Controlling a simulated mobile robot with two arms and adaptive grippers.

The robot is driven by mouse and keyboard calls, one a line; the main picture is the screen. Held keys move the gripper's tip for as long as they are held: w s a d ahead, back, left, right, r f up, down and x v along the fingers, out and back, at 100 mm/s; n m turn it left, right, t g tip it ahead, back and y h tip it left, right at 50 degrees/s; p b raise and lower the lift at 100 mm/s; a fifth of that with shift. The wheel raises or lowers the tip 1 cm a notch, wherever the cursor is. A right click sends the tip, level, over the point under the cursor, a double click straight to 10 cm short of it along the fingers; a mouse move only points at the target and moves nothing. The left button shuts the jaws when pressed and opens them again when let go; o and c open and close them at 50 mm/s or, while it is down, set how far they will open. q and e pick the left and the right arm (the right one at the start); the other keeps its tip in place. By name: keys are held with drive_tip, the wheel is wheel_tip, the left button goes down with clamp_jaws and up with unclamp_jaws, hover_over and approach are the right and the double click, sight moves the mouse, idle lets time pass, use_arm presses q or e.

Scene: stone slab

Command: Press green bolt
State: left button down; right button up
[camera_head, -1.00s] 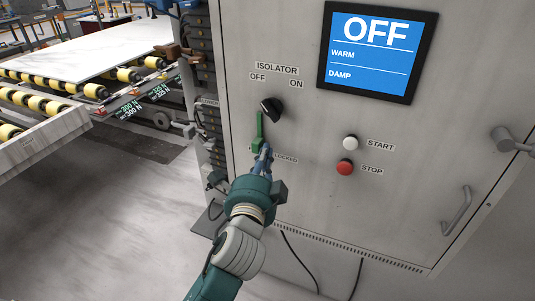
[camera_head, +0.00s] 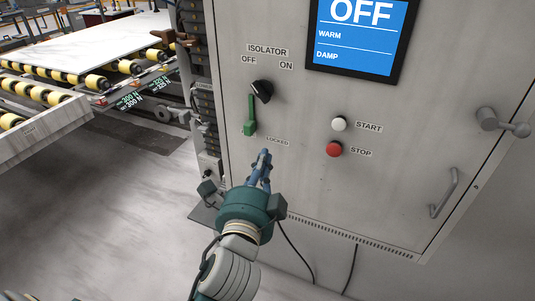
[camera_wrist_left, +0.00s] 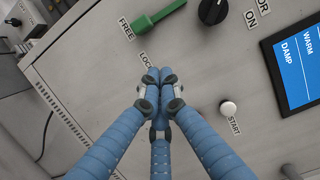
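The green bolt (camera_head: 250,115) is on the front of the grey cabinet, just below the black isolator knob (camera_head: 262,92). It stands roughly upright in the head view. It also shows at the top of the left wrist view (camera_wrist_left: 158,16), with its thick end by the FREE label (camera_wrist_left: 125,28). My left gripper (camera_head: 264,157) is below and slightly right of the bolt, with a visible gap between them. Its blue fingers are together with nothing between them; in the wrist view the fingertips (camera_wrist_left: 152,76) partly cover the LOCKED label. My right gripper is not seen.
The cabinet carries a white START button (camera_head: 339,124), a red STOP button (camera_head: 334,149), a screen (camera_head: 362,35) reading OFF and a door handle (camera_head: 444,193). A roller conveyor with a white slab (camera_head: 95,42) stands at the left. The floor between is clear.

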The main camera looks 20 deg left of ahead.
use_arm(q)
drive_tip(key=shift+d+v, duration=0.2)
drive_tip(key=shift+v, duration=0.9)
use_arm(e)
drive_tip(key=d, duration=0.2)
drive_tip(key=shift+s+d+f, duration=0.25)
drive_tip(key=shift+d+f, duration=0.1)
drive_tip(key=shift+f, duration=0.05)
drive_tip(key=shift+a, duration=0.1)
